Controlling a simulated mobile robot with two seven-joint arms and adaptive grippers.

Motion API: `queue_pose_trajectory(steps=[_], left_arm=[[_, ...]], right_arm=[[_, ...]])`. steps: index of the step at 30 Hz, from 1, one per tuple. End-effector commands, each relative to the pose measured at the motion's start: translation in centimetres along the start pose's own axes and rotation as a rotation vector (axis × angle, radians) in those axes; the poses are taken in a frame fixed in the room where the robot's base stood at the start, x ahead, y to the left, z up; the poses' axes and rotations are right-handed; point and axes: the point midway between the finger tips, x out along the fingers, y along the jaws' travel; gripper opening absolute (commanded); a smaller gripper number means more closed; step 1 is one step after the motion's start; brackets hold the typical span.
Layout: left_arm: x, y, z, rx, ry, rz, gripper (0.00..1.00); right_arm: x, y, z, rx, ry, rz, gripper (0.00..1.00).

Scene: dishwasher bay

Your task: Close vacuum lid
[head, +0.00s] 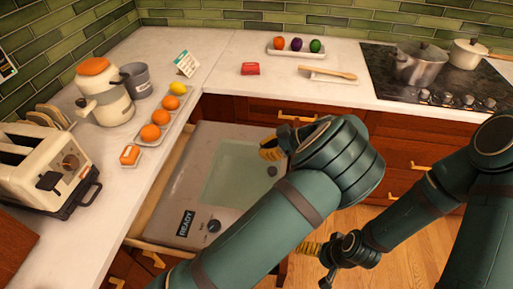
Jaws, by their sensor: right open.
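The vacuum unit sits in a pulled-out drawer (148,246) below the left counter. Its grey lid (190,182) with a pale green window (236,170) looks to lie about flat over the drawer. I cannot tell whether a gap is left under it. A READY label (186,223) and a knob (213,226) are near its front. My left gripper (268,148) is at the lid's right far side, its yellow fingertips partly hidden by my own wrist; its opening and contact are unclear. My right gripper (317,263) is open and empty, right of the drawer, over the floor.
A toaster (52,172), a cream jug (104,95), a grey mug (137,80) and a tray of fruit (172,112) stand on the left counter. A stove (435,85) with pots is at the back right. Wooden drawers (408,152) line the back; the floor (413,258) is clear.

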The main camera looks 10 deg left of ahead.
Motion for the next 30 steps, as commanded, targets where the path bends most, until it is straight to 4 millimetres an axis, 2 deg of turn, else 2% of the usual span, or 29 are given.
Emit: queue_pose_trajectory(steps=[1, 3, 12, 20, 30], left_arm=[[0.5, 0.0, 1.8, 0.002, 0.044, 0.005, 0.00], [0.6, -0.1, 3.0, 0.001, 0.097, 0.005, 0.00], [1.2, -0.2, 6.3, -0.001, 0.207, 0.007, 0.00], [1.7, -0.2, 7.5, 0.000, 0.207, 0.007, 0.00], [1.7, -0.3, 7.6, 0.000, 0.206, 0.006, 0.00]], right_arm=[[1.5, 0.6, 0.5, -0.002, -0.008, -0.001, 0.95], [2.6, 1.0, 0.8, -0.005, -0.014, -0.002, 0.95], [5.8, 2.1, 1.1, -0.011, -0.015, -0.003, 0.95], [6.8, 2.5, 0.9, -0.012, -0.007, -0.003, 0.95], [6.9, 2.5, 0.8, -0.012, -0.006, -0.002, 0.95]])
